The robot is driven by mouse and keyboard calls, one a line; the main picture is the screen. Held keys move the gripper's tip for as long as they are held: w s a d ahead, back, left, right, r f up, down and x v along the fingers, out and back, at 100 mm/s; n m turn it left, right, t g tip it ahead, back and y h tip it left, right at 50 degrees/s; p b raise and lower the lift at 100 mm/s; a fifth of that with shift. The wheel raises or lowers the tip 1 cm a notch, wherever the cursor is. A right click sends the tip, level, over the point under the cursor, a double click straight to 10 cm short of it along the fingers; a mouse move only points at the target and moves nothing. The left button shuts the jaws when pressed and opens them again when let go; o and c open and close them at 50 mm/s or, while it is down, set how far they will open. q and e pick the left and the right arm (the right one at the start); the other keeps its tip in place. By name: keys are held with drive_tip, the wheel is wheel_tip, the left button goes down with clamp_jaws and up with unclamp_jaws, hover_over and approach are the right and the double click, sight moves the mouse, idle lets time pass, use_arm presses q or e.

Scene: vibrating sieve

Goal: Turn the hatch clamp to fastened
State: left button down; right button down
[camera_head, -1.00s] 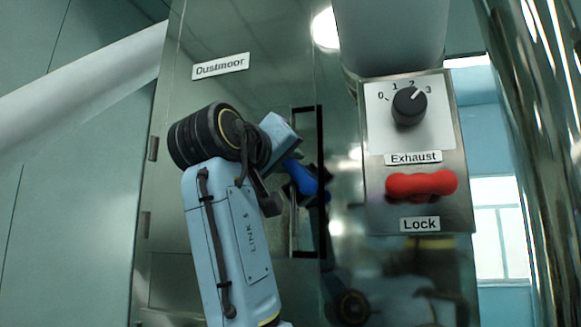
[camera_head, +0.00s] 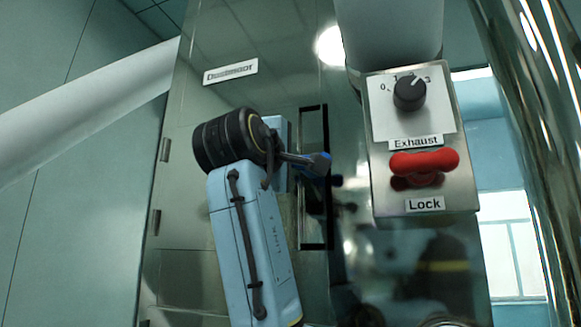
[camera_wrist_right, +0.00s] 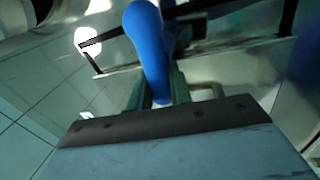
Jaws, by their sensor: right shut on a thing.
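The hatch clamp's blue handle (camera_head: 322,163) stands out in front of a black-framed upright window on the shiny steel door. In the right wrist view the blue handle (camera_wrist_right: 148,45) runs from the top edge down between the two fingers. My right gripper (camera_head: 302,160) is shut on the handle, and its fingers show in the right wrist view (camera_wrist_right: 158,90). My pale blue right arm link and dark wrist hide part of the door. The clamp's base and latch are too small and hidden to judge. My left gripper is not in view.
A control panel (camera_head: 461,187) right of the door carries a black Exhaust knob (camera_head: 409,93) and a red Lock handle (camera_head: 424,162). A label plate (camera_head: 230,71) sits on the upper door. A white pipe (camera_head: 80,100) crosses at left, and shiny steel columns stand at right.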

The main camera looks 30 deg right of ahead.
drive_tip(key=shift+f+n, duration=0.1)
drive_tip(key=shift+n, duration=0.6)
drive_tip(key=c, duration=1.3)
unclamp_jaws()
drive_tip(key=shift+s+a+f+b, duration=0.2)
drive_tip(key=shift+s+a+b, duration=0.1)
drive_tip(key=shift+a+b, duration=0.15)
drive_tip(key=b+v, duration=0.3)
drive_tip(key=v, duration=0.9)
drive_tip(key=shift+s, duration=0.15)
drive_tip(key=shift+f, duration=0.1)
